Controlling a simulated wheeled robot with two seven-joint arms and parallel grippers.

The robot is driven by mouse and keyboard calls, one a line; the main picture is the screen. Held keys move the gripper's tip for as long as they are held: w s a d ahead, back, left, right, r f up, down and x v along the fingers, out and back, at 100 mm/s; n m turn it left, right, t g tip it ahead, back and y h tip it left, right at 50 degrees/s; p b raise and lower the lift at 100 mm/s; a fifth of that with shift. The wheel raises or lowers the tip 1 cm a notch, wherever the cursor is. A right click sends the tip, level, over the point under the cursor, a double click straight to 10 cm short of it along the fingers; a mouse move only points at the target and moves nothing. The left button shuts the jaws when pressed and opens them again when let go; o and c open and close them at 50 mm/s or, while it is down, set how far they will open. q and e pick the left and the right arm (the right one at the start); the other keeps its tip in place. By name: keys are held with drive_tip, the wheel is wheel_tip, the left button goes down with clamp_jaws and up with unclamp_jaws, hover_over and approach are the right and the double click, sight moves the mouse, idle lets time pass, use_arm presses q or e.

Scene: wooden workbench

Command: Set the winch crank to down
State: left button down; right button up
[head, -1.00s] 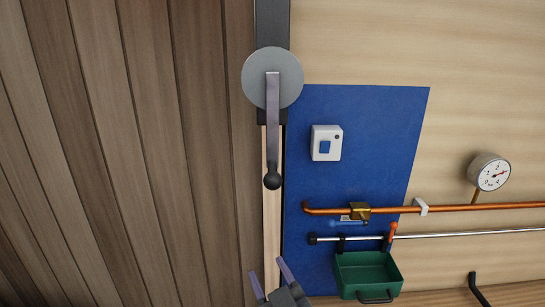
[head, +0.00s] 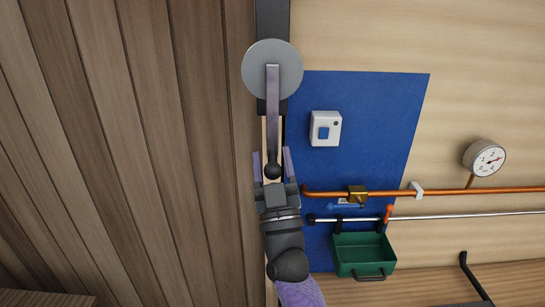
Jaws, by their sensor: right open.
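The winch crank has a round grey disc (head: 272,68) with a metal arm (head: 272,115) that points straight down in the picture. My right gripper (head: 272,163) comes up from below. It is open, with one purple finger on each side of the knob. I cannot tell whether the fingers touch it or how far they stand from it in depth. My left gripper is not in view.
Right of the crank, a blue panel (head: 375,105) carries a white box with a blue switch (head: 325,129). Below run a copper pipe (head: 440,192) with a brass valve and a steel rod (head: 460,216). A green bin (head: 362,253) and a gauge (head: 484,158) are also there. Wood planks at left are clear.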

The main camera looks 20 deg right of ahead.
drive_tip(key=shift+w, duration=0.1)
clamp_jaws()
drive_tip(key=shift+r, duration=0.25)
idle(1.1)
